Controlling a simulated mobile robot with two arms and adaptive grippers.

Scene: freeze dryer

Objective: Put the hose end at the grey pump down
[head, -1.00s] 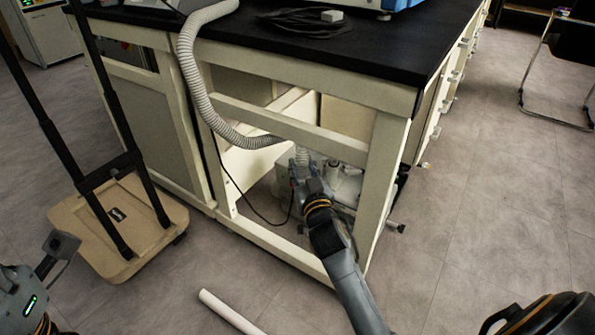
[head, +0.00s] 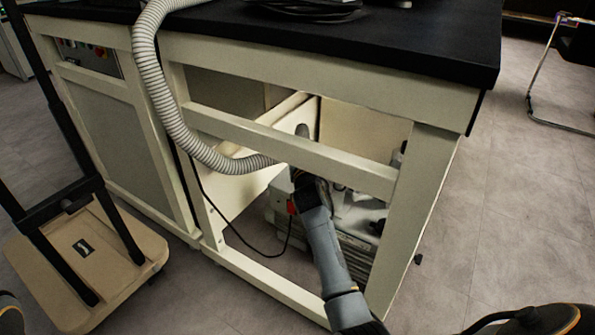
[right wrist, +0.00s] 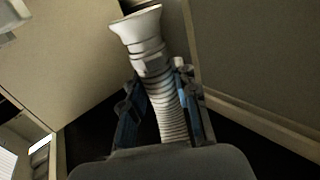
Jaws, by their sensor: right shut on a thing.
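The ribbed grey hose (head: 165,95) hangs over the bench edge and curves in under the bench top, passing behind the crossbar. My right gripper (head: 302,180) reaches into the open bay below the crossbar, above the grey pump (head: 345,240). In the right wrist view its fingers (right wrist: 158,105) are shut on the hose, just below its pale flared end (right wrist: 140,30). The flared end points up and away from the gripper, free of any fitting in that view. The arm and crossbar partly hide the pump. My left gripper is outside the view.
The bench frame has a crossbar (head: 290,150) and a right leg (head: 415,210) close around my right arm. A thin black cable (head: 255,248) loops inside the bay. A beige trolley (head: 90,255) stands at left.

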